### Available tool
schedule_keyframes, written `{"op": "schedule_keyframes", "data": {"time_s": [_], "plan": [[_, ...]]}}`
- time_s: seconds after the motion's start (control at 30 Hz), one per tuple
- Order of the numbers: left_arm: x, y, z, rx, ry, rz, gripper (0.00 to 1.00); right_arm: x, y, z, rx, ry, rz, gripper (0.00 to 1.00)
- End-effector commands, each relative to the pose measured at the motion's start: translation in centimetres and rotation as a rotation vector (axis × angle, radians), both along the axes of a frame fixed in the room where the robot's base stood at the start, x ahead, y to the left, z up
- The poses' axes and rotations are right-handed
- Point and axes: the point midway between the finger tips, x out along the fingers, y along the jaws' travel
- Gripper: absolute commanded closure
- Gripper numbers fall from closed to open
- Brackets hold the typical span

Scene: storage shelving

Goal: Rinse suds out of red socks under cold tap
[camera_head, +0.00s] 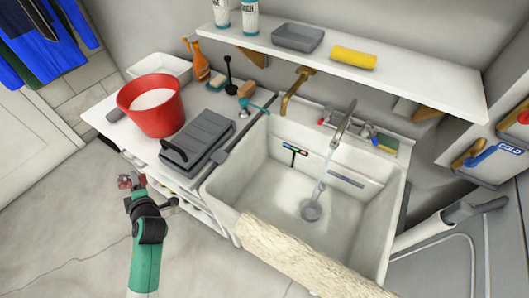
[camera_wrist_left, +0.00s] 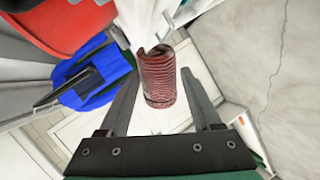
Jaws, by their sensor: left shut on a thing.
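My left gripper (camera_head: 131,184) is left of the counter, over the floor, shut on a small red thing. The left wrist view shows it as a ribbed dark-red roll, seemingly the red socks (camera_wrist_left: 159,78), between the two fingers (camera_wrist_left: 160,95). I cannot tell whether suds cling to it; something pale lies beyond its top end. The tap (camera_head: 344,125) stands at the back of the white sink (camera_head: 240,180), and a thin stream of water (camera_head: 321,182) falls toward the drain (camera_head: 311,210). My right gripper is not in view.
A red bucket (camera_head: 160,122) with white contents stands on the counter, with a grey case (camera_head: 197,140) between it and the sink. A cream towel (camera_head: 290,255) lies over the sink's front edge. A shelf (camera_head: 420,77) overhangs the back. The sink basin is largely clear.

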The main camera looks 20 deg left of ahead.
Motion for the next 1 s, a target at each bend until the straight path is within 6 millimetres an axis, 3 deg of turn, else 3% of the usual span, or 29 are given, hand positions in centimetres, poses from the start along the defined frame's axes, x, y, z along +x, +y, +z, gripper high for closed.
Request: {"op": "schedule_keyframes", "data": {"time_s": [0.4,1.0], "plan": [[-3.8,0.2,0.1,0.000,0.000,0.001,1.00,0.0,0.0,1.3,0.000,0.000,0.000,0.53],[-4.0,0.2,0.1,0.001,-0.001,0.000,1.00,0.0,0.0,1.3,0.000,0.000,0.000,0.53]]}}
